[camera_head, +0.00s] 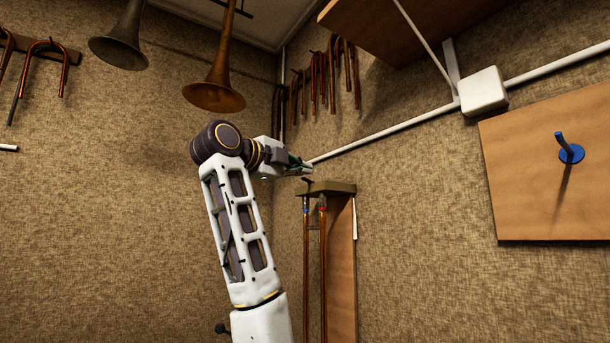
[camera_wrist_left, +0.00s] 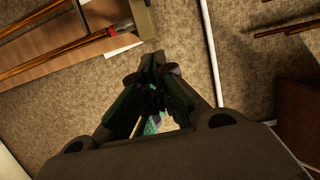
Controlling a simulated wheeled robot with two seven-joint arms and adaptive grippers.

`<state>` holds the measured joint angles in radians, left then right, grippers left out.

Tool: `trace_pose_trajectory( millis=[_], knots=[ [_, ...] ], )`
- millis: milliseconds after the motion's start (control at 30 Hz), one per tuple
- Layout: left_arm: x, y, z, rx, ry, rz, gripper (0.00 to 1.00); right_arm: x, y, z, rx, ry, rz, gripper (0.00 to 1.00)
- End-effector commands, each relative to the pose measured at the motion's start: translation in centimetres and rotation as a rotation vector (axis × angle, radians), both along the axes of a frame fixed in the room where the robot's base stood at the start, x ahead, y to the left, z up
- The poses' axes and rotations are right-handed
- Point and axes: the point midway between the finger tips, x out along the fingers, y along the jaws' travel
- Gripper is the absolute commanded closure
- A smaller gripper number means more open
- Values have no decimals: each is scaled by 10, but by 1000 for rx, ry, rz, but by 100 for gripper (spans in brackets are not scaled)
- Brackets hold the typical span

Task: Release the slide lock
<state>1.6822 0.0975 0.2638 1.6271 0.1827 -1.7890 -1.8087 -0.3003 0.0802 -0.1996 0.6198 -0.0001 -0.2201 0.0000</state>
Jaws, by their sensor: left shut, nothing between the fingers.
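A trombone slide of two long brass tubes (camera_head: 323,265) hangs upright from a dark bracket (camera_head: 340,188) on a wooden board (camera_head: 343,280). Small coloured collars sit near the tube tops, one bluish and one red. The slide lock itself is too small to tell apart. My left gripper (camera_head: 306,168) is shut and empty, just above the bracket's left end and apart from it. In the left wrist view its closed fingertips (camera_wrist_left: 160,62) are over bare wall. The bracket (camera_wrist_left: 143,18) and the tubes (camera_wrist_left: 60,52) lie up and left there. My right gripper is not in view.
A white conduit (camera_head: 400,125) runs along the wall behind my gripper to a white box (camera_head: 483,91). A brass bell (camera_head: 214,95) and several hooked tubes (camera_head: 333,75) hang above. A board with a blue peg (camera_head: 571,153) is at right. The wall between is clear.

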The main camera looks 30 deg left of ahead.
Motion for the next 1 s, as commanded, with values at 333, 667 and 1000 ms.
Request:
trace_pose_trajectory(
  millis=[333, 667, 1000],
  knots=[
    [27, -4, 1, -2, 3, -2, 100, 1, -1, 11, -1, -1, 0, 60],
    [65, -8, 2, -2, 2, -2, 100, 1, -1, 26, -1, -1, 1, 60],
    [100, -12, 2, -2, 2, -2, 100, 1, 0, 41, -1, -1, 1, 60]
  ],
)
